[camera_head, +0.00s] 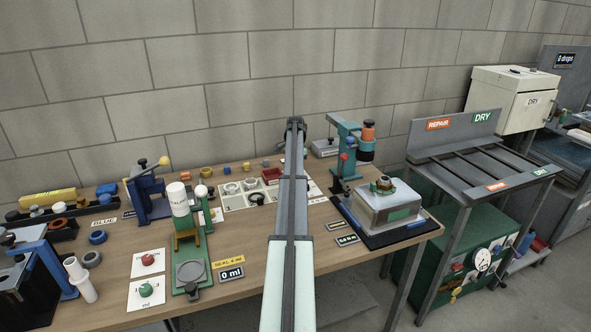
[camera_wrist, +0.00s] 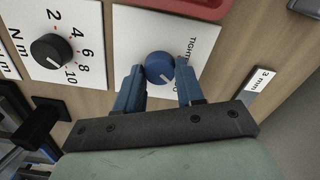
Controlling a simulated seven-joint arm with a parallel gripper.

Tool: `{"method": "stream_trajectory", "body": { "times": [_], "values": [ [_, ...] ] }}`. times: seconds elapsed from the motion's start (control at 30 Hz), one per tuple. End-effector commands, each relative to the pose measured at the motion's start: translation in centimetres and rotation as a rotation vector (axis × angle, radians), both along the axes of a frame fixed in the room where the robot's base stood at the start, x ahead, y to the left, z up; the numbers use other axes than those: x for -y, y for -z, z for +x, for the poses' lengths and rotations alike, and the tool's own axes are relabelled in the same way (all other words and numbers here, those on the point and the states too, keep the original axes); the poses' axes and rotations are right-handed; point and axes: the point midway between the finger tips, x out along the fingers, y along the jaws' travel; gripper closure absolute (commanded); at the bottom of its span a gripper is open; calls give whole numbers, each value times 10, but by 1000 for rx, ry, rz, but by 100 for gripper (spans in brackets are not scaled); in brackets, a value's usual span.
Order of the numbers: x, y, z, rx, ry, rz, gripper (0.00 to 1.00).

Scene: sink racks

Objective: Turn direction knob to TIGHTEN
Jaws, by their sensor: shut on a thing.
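In the wrist view a round blue knob (camera_wrist: 160,66) sits on a white plate (camera_wrist: 133,38). The plate carries the partly visible word "TIGHT…" at its right side; other lettering lower down is mostly covered by a finger. A pale mark shows on the knob, too small to read its direction surely. My gripper (camera_wrist: 161,72) has its two blue fingers on either side of the knob, shut on it. In the head view my arm stands in front of the table's middle and hides the gripper and this knob.
In the wrist view a black numbered dial (camera_wrist: 50,51) is on another white plate at the left, and a "3 mm" label (camera_wrist: 262,82) lies at the right. In the head view a teal press (camera_head: 345,155) and a metal box (camera_head: 384,203) stand right of my arm.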

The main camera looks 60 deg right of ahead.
Motion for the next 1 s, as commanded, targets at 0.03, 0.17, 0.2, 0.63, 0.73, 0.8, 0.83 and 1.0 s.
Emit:
{"method": "stream_trajectory", "body": {
  "times": [0.03, 0.17, 0.2, 0.63, 0.73, 0.8, 0.83, 1.0],
  "values": [
    [0, 0, 0, 0, 0, 0, 93],
    [0, 0, 0, 0, -5, 0, 93],
    [0, 0, 0, 0, -10, 0, 93],
    [0, 0, 1, 0, -243, 0, 93],
    [0, 0, 1, 0, -336, 0, 93],
    [0, 0, 1, 0, -403, 0, 93],
    [0, 0, 1, 0, -432, 0, 93],
    [0, 0, 1, 0, -593, 0, 93]
  ]
}}
